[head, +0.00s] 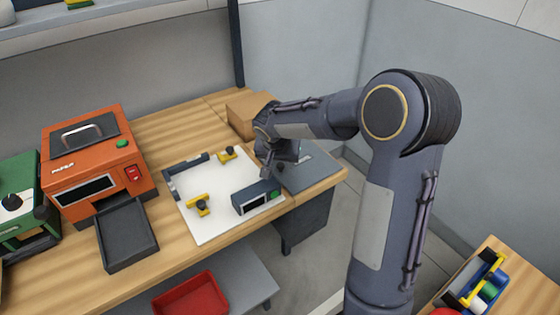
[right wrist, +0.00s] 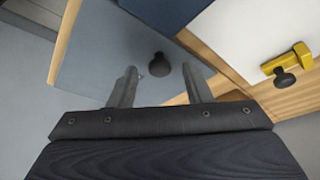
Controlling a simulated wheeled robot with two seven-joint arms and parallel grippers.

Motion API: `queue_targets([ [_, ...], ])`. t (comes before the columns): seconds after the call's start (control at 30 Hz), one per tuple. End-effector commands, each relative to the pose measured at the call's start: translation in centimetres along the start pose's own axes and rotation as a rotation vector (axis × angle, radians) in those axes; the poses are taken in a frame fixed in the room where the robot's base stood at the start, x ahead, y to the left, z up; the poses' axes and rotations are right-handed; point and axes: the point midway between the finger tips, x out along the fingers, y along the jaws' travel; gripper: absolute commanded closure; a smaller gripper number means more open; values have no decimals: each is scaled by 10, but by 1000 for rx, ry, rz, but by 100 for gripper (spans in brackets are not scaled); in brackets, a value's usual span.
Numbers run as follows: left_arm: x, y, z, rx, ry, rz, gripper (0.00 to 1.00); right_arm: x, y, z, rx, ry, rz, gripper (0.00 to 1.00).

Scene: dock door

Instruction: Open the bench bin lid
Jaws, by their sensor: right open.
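The bench bin lid (head: 318,171) is a flat grey panel let into the right end of the wooden bench. It looks shut, level with the bench top. The grey bin body (head: 304,222) shows below it. In the right wrist view the lid (right wrist: 105,58) carries a round black knob (right wrist: 159,65). My right gripper (head: 279,172) is over the lid's left part, hiding the knob in the head view. In the right wrist view my right gripper (right wrist: 159,82) is open, its fingertips on either side of the knob; contact cannot be told. My left gripper is not in view.
Left of the lid lie a white board (head: 215,225) with yellow clamps (head: 199,204) and a dark meter box (head: 256,197). A cardboard box (head: 245,112) stands behind. An orange printer (head: 97,165) stands further left. Grey walls close the back and right.

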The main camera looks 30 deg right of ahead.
Motion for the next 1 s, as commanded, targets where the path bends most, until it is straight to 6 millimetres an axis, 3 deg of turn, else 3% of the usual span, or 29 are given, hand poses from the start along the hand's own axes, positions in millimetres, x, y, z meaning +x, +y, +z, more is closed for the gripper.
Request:
queue_targets([
  [0.3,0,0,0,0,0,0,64,4,0,0,0,1,-1,55],
  [0.67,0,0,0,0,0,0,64,4,0,0,-1,0,-1,100],
  [1.0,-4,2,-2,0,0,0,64,-1,0,-2,3,-10,-10,100],
])
